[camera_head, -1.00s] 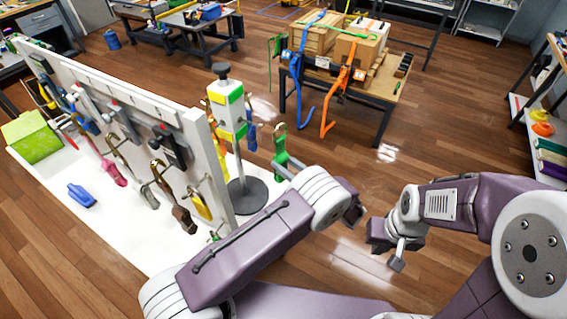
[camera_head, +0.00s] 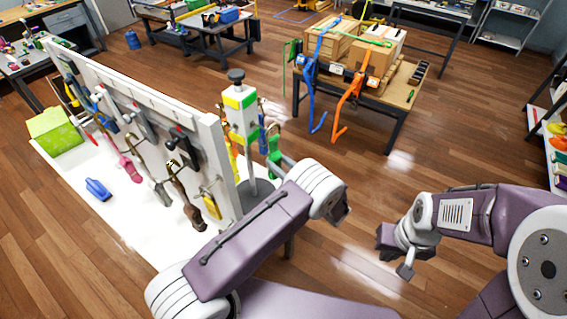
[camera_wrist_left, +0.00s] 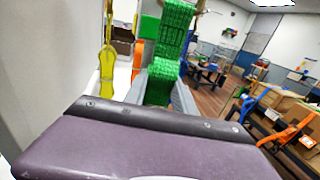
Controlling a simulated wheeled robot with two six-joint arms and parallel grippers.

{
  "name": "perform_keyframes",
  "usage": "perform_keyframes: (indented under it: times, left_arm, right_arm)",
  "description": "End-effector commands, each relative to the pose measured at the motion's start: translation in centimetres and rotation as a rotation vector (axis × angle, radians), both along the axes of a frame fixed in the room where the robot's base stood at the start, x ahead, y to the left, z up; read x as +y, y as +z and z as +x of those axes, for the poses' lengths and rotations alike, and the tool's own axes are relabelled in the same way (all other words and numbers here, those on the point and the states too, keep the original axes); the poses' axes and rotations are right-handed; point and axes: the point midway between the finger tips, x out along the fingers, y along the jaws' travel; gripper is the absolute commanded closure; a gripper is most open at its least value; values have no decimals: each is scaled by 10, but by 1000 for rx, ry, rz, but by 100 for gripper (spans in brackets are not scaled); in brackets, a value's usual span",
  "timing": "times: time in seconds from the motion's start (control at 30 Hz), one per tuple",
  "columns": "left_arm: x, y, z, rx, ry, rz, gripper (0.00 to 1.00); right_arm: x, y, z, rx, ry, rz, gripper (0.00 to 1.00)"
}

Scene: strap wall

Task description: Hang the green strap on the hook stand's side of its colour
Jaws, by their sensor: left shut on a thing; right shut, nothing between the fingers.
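The hook stand (camera_head: 240,112) is a white post with a black knob on top and a round dark base, beside the white panel's near end. Its head has a yellow face at left and a green face at right. Yellow, orange and blue straps hang around it. My left gripper (camera_head: 281,163) is shut on the green strap (camera_head: 273,144), just right of the post; the strap hangs upright and its contact with the stand cannot be told. In the left wrist view the green strap (camera_wrist_left: 174,40) rises from between the fingers (camera_wrist_left: 165,98). My right gripper (camera_head: 397,262) is shut and empty, far right.
The white panel (camera_head: 150,95) with several hanging tools stands left on a white table (camera_head: 130,205). A green bin (camera_head: 55,130) and blue scoop (camera_head: 97,189) lie there. A table with strapped crates (camera_head: 340,45) stands behind. Floor between is clear.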

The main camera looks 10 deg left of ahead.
Motion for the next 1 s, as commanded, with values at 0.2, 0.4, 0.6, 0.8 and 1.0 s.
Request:
perform_keyframes:
  times: [0.2,0.4,0.6,0.8,1.0]
  left_arm:
    - [16,0,5,-1,2,0,100]
    - [25,-10,9,-1,1,0,100]
    - [29,-15,10,-1,1,-1,100]
    - [29,-14,10,-1,1,0,100]
    - [29,-14,10,-1,1,0,100]
  right_arm:
    - [0,5,0,0,0,0,100]
    - [0,-5,0,0,0,0,100]
    - [0,-10,0,0,0,0,100]
    - [0,-10,0,0,0,0,100]
    - [0,-10,0,0,0,0,100]
